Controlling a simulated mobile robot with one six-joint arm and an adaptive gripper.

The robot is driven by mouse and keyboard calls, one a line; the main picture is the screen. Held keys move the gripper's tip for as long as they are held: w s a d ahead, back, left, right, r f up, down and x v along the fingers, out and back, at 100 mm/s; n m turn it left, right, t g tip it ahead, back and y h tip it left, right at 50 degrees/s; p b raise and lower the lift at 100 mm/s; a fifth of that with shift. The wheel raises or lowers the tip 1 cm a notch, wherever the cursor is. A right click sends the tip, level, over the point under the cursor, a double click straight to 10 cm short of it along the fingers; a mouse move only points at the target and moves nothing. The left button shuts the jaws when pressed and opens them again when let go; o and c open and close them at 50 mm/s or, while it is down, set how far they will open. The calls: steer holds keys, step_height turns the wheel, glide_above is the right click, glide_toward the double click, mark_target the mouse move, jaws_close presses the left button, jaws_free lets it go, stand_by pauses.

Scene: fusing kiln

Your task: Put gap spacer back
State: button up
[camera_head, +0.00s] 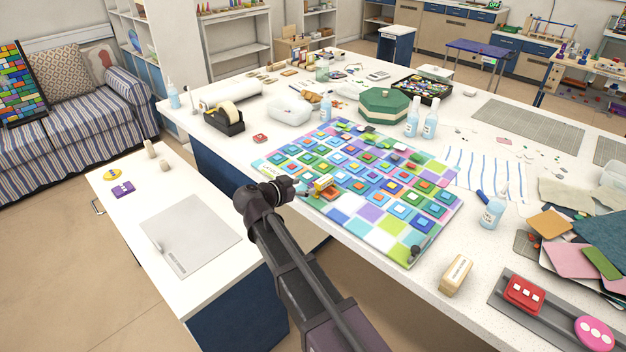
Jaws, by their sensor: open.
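My gripper (307,192) is black and open, over the left front edge of the patterned glass panel (343,231). A small yellow-orange piece with a pale part (323,184) is just beyond its fingertips; I cannot tell whether they touch. A tan block with a dark printed label (456,275) lies on the worktop to the right of the panel, clear of my gripper. The labels are too small to read, so I cannot tell which piece is the gap spacer. A grey sheet (190,235) with small print lies on the lower white cabinet top.
The panel carries many stacked coloured squares. A tape dispenser (224,119), a green octagonal box (383,105) and several bottles stand behind it. A grey tray (553,318) with a red piece (524,295) and a pink piece (594,334) is at front right.

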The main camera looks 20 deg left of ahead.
steer(key=shift+p+v, duration=0.35)
steer(key=shift+v, duration=1.25)
steer(key=shift+r, duration=0.15)
